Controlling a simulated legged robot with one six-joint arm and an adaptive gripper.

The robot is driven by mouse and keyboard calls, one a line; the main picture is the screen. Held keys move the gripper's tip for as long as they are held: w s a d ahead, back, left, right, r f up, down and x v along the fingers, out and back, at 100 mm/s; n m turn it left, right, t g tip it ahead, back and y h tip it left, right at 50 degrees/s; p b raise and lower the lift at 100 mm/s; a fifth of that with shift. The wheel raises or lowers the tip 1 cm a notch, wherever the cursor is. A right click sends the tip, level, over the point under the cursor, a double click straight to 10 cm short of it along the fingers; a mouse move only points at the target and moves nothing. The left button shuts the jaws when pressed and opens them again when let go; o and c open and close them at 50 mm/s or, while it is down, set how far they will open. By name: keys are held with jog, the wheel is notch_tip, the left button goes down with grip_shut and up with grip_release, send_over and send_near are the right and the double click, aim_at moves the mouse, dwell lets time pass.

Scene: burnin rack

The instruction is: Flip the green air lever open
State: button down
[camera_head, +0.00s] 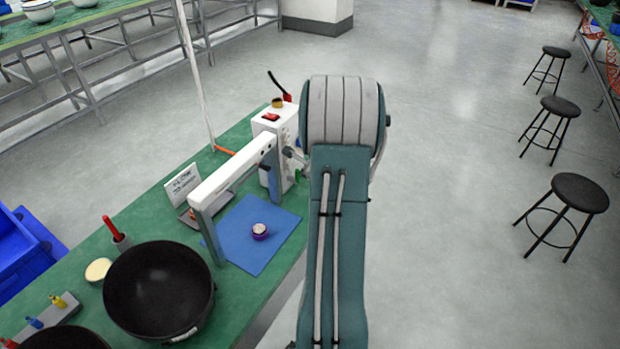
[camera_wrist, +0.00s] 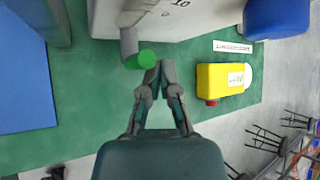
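In the wrist view, the green-tipped lever (camera_wrist: 147,59) sticks out from the side of a white machine housing (camera_wrist: 190,17) on a grey stem. My gripper (camera_wrist: 160,68) is just in front of it, with its fingertips drawn together. The green tip is beside and slightly beyond the left fingertip; I cannot tell whether they touch. Nothing shows between the fingers. In the head view, the white housing (camera_head: 281,122) stands on the green bench, and my arm covers most of the gripper and lever area.
A yellow container (camera_wrist: 222,80) with a red cap and a blue object (camera_wrist: 275,18) lie right of the lever.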

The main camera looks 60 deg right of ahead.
jog(key=shift+w+a, duration=0.15)
jog(key=shift+a, duration=0.25)
jog(key=v, duration=1.2)
jog(key=shift+d, duration=0.2)
jog(key=shift+d, duration=0.15)
